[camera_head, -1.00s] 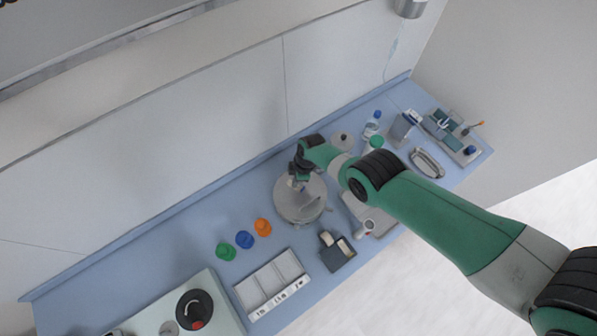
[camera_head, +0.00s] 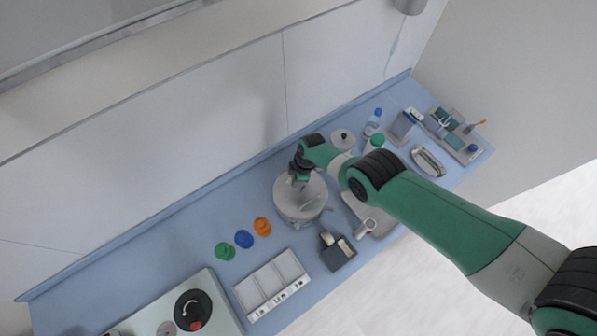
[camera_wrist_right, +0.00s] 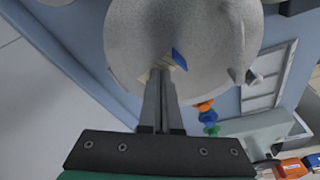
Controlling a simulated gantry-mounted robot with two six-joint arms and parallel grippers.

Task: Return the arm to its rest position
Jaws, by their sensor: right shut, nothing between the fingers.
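My right arm reaches in from the right in the head view, and its gripper (camera_head: 298,181) is over the round grey pot (camera_head: 301,208) on the blue counter (camera_head: 190,222). In the right wrist view the gripper (camera_wrist_right: 160,72) has its fingers together, with the pot (camera_wrist_right: 205,30) beyond them. A small blue and pale item (camera_wrist_right: 179,59) shows beside the fingertips; I cannot tell what it is. No left arm shows in the head view.
Green (camera_head: 225,251), blue (camera_head: 244,238) and orange (camera_head: 262,226) caps lie left of the pot. A white divided tray (camera_head: 272,287) and a dark box (camera_head: 338,252) sit in front. A bottle (camera_head: 373,122) and metal dish (camera_head: 428,161) stand to the right. The wall rises behind.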

